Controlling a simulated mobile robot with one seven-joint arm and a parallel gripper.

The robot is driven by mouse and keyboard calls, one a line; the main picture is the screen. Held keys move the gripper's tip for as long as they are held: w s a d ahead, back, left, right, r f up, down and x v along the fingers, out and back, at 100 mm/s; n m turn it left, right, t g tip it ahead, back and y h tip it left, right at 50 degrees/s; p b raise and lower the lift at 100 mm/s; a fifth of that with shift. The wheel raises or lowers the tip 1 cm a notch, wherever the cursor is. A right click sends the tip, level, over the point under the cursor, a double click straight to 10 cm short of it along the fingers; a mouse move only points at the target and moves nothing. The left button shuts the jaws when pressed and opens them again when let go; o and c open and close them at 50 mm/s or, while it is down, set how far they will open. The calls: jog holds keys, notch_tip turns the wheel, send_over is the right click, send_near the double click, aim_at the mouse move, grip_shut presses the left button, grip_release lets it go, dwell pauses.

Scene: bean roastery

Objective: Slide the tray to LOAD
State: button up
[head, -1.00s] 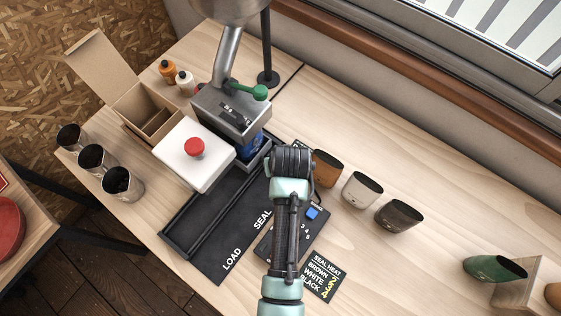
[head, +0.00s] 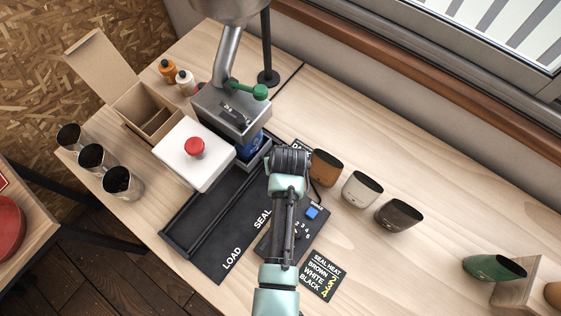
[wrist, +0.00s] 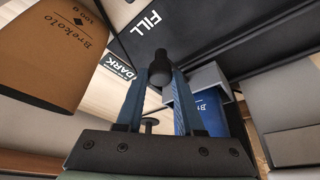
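My gripper (wrist: 160,72) is at the tray's right side. In the wrist view its two blue fingers stand close on either side of a round black knob (wrist: 160,60) beside the tray, and seem to touch it. In the head view my wrist hides the fingers.
A white press head with a red button (head: 194,147) overhangs the track. Brown (head: 326,170), white (head: 360,191) and black (head: 398,216) pouches stand close right of my gripper. Metal cups (head: 121,184) and an open carton (head: 146,110) stand left. The track's LOAD end looks clear.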

grip_shut()
dwell(1.0)
